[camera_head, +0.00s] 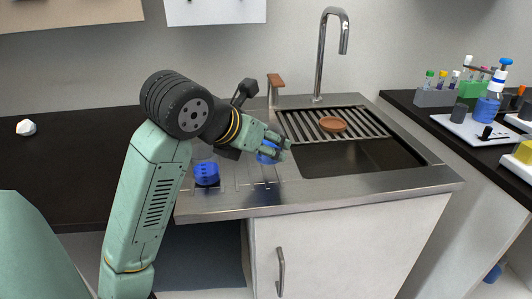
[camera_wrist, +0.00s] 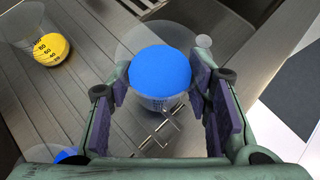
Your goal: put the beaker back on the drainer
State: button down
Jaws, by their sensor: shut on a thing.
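My gripper (camera_head: 283,147) is shut on a clear beaker with blue contents (camera_wrist: 160,75). In the wrist view the beaker sits between the two dark finger pads, seen from above. In the head view its blue contents (camera_head: 267,153) show beside the fingers, over the ribbed metal drainer (camera_head: 228,180) left of the sink basin. The drainer's grooves (camera_wrist: 95,85) also show below the beaker in the wrist view. I cannot tell whether the beaker's base touches the metal.
Another clear beaker with blue contents (camera_head: 206,174) stands at the drainer's left. A beaker with yellow contents (camera_wrist: 52,48) stands at upper left in the wrist view. A slatted rack (camera_head: 362,121) holds a brown dish (camera_head: 332,124). The tap (camera_head: 320,60) rises behind.

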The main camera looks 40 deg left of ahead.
aim_at(261, 156)
jog(key=shift+f+p, duration=0.3)
jog(key=shift+f, duration=1.3)
jog(key=shift+f, duration=0.1)
jog(key=shift+f, duration=0.1)
jog(key=c, duration=0.8)
grip_release()
